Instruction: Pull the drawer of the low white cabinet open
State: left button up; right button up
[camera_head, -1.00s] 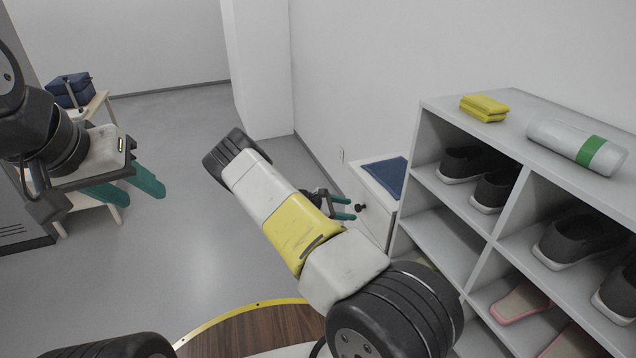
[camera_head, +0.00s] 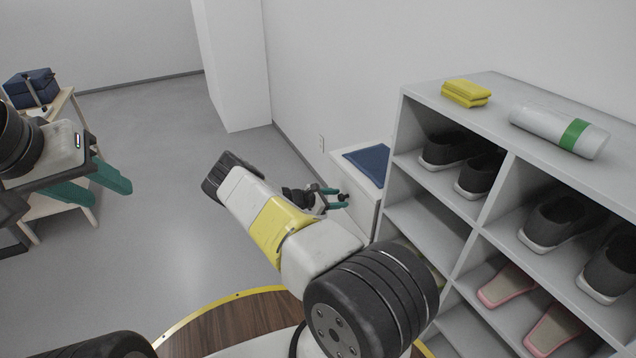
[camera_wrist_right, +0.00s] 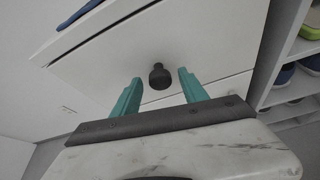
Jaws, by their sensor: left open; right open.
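The low white cabinet (camera_head: 362,207) stands against the wall, left of the shoe rack, with a blue cushion on top. Its drawer front (camera_wrist_right: 215,50) fills much of the right wrist view and looks closed. A dark round knob (camera_wrist_right: 159,77) sticks out of the drawer front. My right gripper (camera_head: 342,199) is at the drawer front. In the right wrist view its teal fingers (camera_wrist_right: 158,90) are open, one on each side of the knob, with visible gaps to it. My left gripper (camera_head: 112,192) is open and empty in the air at the left, far from the cabinet.
A grey shoe rack (camera_head: 398,120) with several shoes stands at the right, close to my right arm. A yellow sponge-like stack (camera_head: 466,93) and a white bottle (camera_head: 560,132) lie on top. A wooden bench (camera_head: 62,104) with a dark blue bag (camera_head: 30,88) is at the left. The middle floor is clear.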

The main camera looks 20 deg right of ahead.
jog(key=shift+c, duration=0.4)
grip_shut()
dwell(0.9)
